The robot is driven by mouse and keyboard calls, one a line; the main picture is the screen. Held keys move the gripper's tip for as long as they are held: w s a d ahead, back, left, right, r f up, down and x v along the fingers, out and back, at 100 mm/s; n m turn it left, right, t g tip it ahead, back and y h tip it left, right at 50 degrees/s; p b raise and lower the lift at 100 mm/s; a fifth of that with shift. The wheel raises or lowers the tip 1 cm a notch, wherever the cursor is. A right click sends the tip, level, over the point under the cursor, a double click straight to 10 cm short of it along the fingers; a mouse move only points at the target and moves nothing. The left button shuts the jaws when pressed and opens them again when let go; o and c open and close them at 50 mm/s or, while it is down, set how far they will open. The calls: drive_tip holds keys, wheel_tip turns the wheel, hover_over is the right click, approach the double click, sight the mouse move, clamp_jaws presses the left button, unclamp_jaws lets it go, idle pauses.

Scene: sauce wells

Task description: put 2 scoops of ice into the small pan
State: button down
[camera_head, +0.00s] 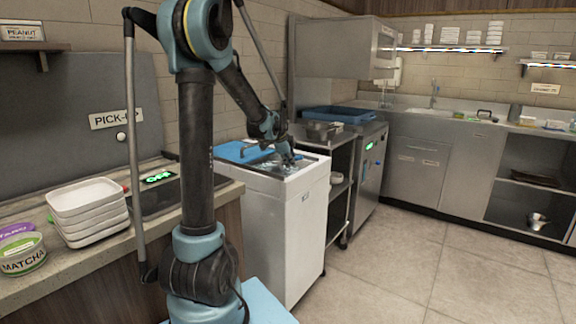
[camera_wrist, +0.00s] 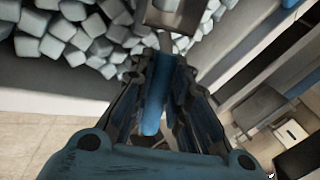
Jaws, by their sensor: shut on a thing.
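My gripper (camera_head: 290,157) is over the open top of the white ice chest (camera_head: 290,215). In the wrist view my gripper (camera_wrist: 165,75) is shut on the blue handle of a metal scoop (camera_wrist: 176,14), whose head is partly cut off at the top edge. I cannot tell whether the scoop holds ice. Pale ice cubes (camera_wrist: 75,32) fill the upper left of the wrist view. A small metal pan (camera_head: 324,130) seems to stand on the steel cart behind the chest; I cannot tell whether it is the task's pan.
A blue lid (camera_head: 240,152) lies on the chest's left side. A blue tray (camera_head: 338,114) is on the surface behind. Stacked white trays (camera_head: 88,210) and a matcha tub (camera_head: 22,255) are on the left counter. A metal pot (camera_head: 537,220) is on a low shelf. The floor at right is clear.

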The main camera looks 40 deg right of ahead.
drive_tip(key=shift+m+t+y, duration=0.3)
drive_tip(key=shift+t+y, duration=0.1)
drive_tip(key=shift+t, duration=0.2)
drive_tip(key=shift+s+d+r, duration=0.3)
drive_tip(key=shift+s+r, duration=0.1)
drive_tip(key=shift+r, duration=0.4)
drive_tip(key=shift+s+d+r, duration=0.25)
drive_tip(key=shift+s+r, duration=0.1)
drive_tip(key=shift+r, duration=0.45)
drive_tip(key=shift+s+d+r, duration=0.3)
drive_tip(key=shift+s+r, duration=0.1)
drive_tip(key=shift+r, duration=0.4)
drive_tip(key=shift+s+d+r+t+y, duration=0.3)
drive_tip(key=shift+s+d+r, duration=0.4)
drive_tip(key=shift+s+r, duration=0.25)
